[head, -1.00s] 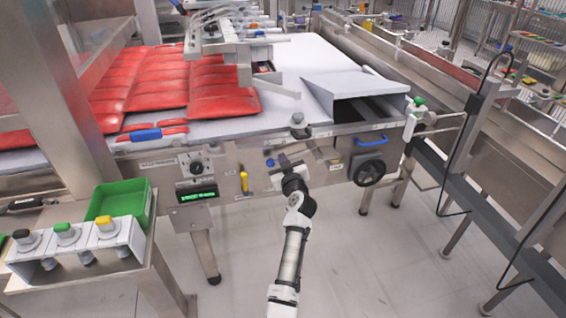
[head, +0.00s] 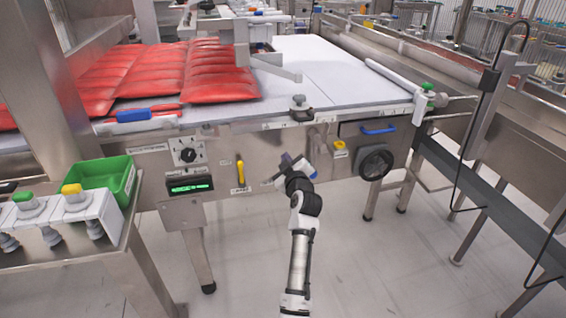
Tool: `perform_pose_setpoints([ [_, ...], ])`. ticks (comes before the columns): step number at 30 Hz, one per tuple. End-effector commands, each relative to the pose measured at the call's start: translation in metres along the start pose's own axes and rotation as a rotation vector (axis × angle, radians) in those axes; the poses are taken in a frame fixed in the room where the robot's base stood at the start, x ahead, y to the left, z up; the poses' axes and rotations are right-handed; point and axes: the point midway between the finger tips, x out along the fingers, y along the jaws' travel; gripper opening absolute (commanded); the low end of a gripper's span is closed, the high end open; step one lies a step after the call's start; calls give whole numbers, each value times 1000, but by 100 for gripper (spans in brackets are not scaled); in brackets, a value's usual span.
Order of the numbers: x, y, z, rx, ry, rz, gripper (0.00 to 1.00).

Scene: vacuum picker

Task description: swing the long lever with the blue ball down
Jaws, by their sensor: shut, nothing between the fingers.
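My gripper (head: 294,170) is at the front panel of the machine (head: 216,150), below the table edge, with its fingers shut and nothing seen between them. A small dark blue spot (head: 286,158), probably the ball of the long lever, shows right at the gripper tips. I cannot tell whether they touch.
A yellow handle (head: 240,174) hangs left of the gripper. A dark handwheel (head: 375,163) and a blue pull handle (head: 379,130) are to the right. Red pouches (head: 215,80) lie on the white belt. A green bin (head: 105,178) stands at left. The floor in front is free.

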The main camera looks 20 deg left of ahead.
Motion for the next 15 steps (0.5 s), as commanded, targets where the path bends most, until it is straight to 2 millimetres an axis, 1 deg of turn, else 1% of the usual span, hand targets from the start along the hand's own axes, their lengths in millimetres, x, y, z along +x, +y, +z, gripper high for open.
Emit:
perform_pose_setpoints([
  [1, 0, -6, 14, -40, 0, 6, 0],
  [7, 1, -7, 32, -203, -1, 14, 0],
  [15, 2, -3, 58, -441, -2, 27, 0],
])
